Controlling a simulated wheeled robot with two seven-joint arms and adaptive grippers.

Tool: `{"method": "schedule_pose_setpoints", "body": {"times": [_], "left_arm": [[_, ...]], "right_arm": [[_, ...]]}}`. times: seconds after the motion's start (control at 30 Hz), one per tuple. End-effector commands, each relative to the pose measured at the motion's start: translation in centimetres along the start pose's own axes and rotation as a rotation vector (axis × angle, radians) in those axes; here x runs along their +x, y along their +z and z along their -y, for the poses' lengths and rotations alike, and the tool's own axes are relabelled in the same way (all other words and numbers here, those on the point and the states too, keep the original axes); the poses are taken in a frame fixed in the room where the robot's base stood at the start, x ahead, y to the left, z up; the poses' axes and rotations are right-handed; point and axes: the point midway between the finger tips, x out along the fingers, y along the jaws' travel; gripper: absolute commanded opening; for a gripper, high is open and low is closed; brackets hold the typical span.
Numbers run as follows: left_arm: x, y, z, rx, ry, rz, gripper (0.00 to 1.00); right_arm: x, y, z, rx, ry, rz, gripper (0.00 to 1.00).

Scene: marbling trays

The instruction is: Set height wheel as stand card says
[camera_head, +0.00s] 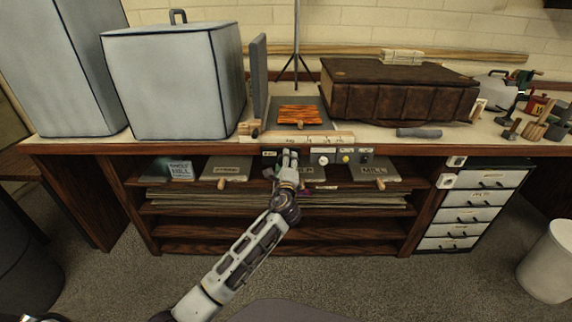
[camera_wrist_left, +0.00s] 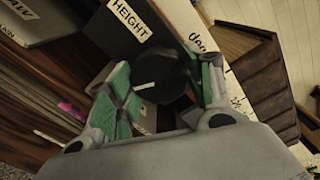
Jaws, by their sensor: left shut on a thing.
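My left gripper (camera_head: 288,158) reaches the front panel below the tabletop. In the left wrist view its green-padded fingers (camera_wrist_left: 165,95) are shut around the black height wheel (camera_wrist_left: 160,75). The wheel carries a white pointer line. A white label reading HEIGHT (camera_wrist_left: 130,20) is on the dark panel beside it. A pale strip with printed marks (camera_head: 310,137) lies along the table edge above the panel; part of its lettering (camera_wrist_left: 203,45) shows in the wrist view, too cut off to read fully. I cannot make out a stand card's text.
A white knob (camera_head: 322,160) and a yellow knob (camera_head: 346,159) sit right of my gripper. An orange-patterned piece (camera_head: 299,115) lies behind on a dark board. A big brown book-like case (camera_head: 400,92) and a grey covered box (camera_head: 175,85) flank it. Shelves (camera_head: 200,228) lie below.

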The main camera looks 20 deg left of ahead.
Motion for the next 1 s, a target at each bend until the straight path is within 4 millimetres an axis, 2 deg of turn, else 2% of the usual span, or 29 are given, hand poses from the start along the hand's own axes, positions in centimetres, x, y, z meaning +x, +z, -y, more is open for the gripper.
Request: {"method": "schedule_pose_setpoints", "body": {"times": [0.23, 0.5, 0.7, 1.0], "left_arm": [[0.0, -0.1, -0.2, -0.237, 0.002, 0.000, 0.28], [0.0, -0.1, -0.2, -0.452, 0.003, 0.000, 0.28], [0.0, -0.1, -0.2, -0.549, 0.003, 0.001, 0.28], [0.0, -0.1, -0.2, -0.597, 0.003, 0.000, 0.28]], "right_arm": [[1.3, 0.3, 0.0, 0.010, -0.011, -0.030, 0.41], [3.0, 1.9, 0.1, 0.029, -0.026, -0.044, 0.41], [3.8, 2.2, 0.0, 0.037, -0.031, -0.058, 0.41], [3.9, 1.9, 0.0, 0.039, -0.032, -0.076, 0.41]]}}
